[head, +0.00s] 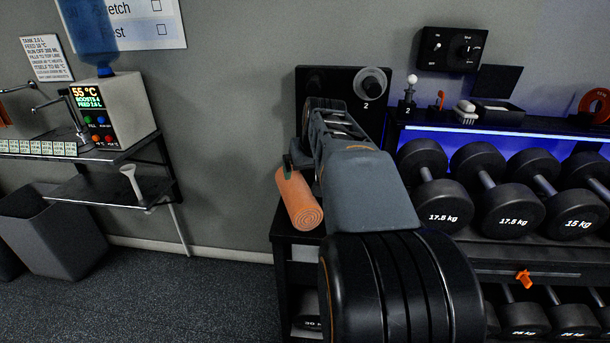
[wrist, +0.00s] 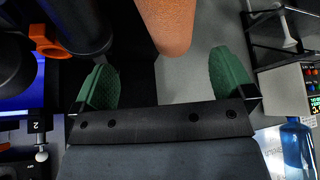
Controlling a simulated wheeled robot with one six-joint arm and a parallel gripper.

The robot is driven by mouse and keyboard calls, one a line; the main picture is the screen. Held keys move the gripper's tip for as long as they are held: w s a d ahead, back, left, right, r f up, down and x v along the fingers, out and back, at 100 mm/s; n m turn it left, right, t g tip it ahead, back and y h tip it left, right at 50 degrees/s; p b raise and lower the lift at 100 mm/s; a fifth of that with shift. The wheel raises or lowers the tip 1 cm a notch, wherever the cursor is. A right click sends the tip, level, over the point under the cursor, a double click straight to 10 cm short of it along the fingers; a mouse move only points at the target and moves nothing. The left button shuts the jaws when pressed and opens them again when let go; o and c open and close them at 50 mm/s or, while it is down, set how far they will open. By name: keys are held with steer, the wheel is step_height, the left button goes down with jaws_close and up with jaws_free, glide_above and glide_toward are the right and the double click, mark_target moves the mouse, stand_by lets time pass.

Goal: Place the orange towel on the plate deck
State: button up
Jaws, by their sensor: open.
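The orange towel (head: 299,202) is a thick roll with a spiral end, at the left end of the dumbbell rack in the head view. It seems to rest on the rack's dark top, though its underside is hidden. In the wrist view the towel (wrist: 168,22) shows at the top, cut off by the frame. My gripper (wrist: 161,60) is open, its green fingers spread either side of the towel's near end, with nothing held. In the head view my arm hides most of the gripper; one green finger shows behind the towel. I cannot tell which surface is the plate deck.
A black wall panel (head: 345,82) marked 2 is behind my arm. Dumbbells (head: 470,190) fill the rack to the right. A water dispenser (head: 112,108) stands at left; floor between is clear.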

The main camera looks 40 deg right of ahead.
steer(key=shift+s+a+r, duration=0.1)
steer(key=shift+s+r, duration=0.1)
steer(key=shift+r, duration=0.15)
steer(key=s+a+f+n, duration=0.1)
steer(key=s+a+f, duration=0.2)
steer(key=a+f, duration=0.2)
steer(key=s+a+f+n+g+y, duration=0.1)
steer(key=s+a+f, duration=0.3)
steer(key=a+f, duration=0.2)
steer(key=s+a+f+n+g+y, duration=0.1)
steer(key=s+a+f, duration=0.3)
steer(key=a, duration=0.5)
steer(key=shift+a+f+n, duration=0.3)
steer(key=shift+f+n, duration=0.2)
steer(key=shift+f, duration=0.25)
steer(key=shift+s, duration=0.1)
step_height(320, 180, up, 16)
steer(key=p, duration=1.5)
steer(key=shift+s+a+n, duration=0.2)
steer(key=shift+s+n, duration=0.1)
steer(key=shift+s, duration=0.15)
steer(key=shift+r, duration=0.1)
